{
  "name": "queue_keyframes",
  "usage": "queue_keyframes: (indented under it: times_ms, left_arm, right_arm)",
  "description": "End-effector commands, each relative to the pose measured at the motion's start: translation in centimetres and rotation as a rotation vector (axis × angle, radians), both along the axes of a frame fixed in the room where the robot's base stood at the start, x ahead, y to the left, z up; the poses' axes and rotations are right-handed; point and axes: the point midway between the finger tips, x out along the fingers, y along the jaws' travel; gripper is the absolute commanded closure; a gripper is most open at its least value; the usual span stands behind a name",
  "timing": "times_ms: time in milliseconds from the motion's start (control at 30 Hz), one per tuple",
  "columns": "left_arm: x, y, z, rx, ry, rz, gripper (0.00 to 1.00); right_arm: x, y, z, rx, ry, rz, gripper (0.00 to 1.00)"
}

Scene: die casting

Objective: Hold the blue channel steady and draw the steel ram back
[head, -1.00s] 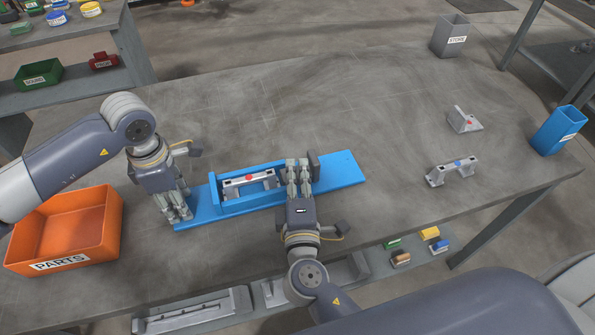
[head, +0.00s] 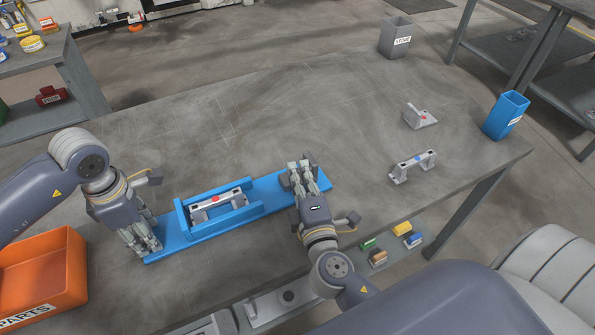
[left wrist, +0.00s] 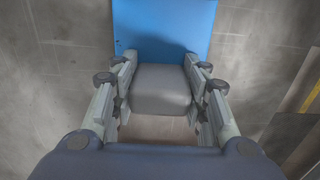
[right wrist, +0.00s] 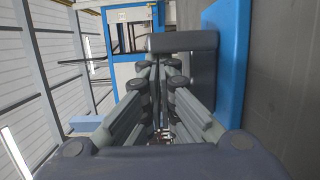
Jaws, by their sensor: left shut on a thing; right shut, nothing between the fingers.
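The blue channel (head: 180,238) lies flat on the grey table, with low walls around a steel part with a red dot (head: 215,199). My left gripper (head: 145,246) is at its left end. In the left wrist view, its fingers are shut on a grey block (left wrist: 160,90) at the edge of the blue plate (left wrist: 165,25). My right gripper (head: 297,170) is shut and empty over the channel's right stretch, clear of the walled part. In the right wrist view, a dark grey block and plate (right wrist: 205,85), seemingly the steel ram, stand beside its fingers. The ram is mostly hidden in the head view.
An orange PARTS bin (head: 60,265) stands at the left. Two steel parts, one with a red dot (head: 420,116) and one with a blue dot (head: 412,166), lie at the right. A blue bin (head: 506,115) and grey STORE bin (head: 395,38) stand beyond. The back middle is clear.

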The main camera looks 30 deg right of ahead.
Motion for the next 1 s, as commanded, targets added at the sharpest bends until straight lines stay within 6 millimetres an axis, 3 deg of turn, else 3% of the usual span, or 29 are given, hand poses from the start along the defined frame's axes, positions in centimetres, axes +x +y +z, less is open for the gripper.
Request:
queue_keyframes:
  times_ms: [67,600,1000]
  left_arm:
    - [0.1,0.7,-0.1,0.017,0.001,0.012,1.0]
    - [0.1,0.5,-0.1,0.012,0.0,0.012,1.0]
    - [0.1,0.3,-0.1,0.005,0.0,0.008,1.0]
  right_arm:
    - [-0.8,-0.5,-0.1,-0.004,0.003,-0.018,1.0]
    - [-8.9,2.1,-0.1,0.0,0.003,-0.002,1.0]
    - [-9.5,2.4,0.0,0.0,0.001,0.001,1.0]
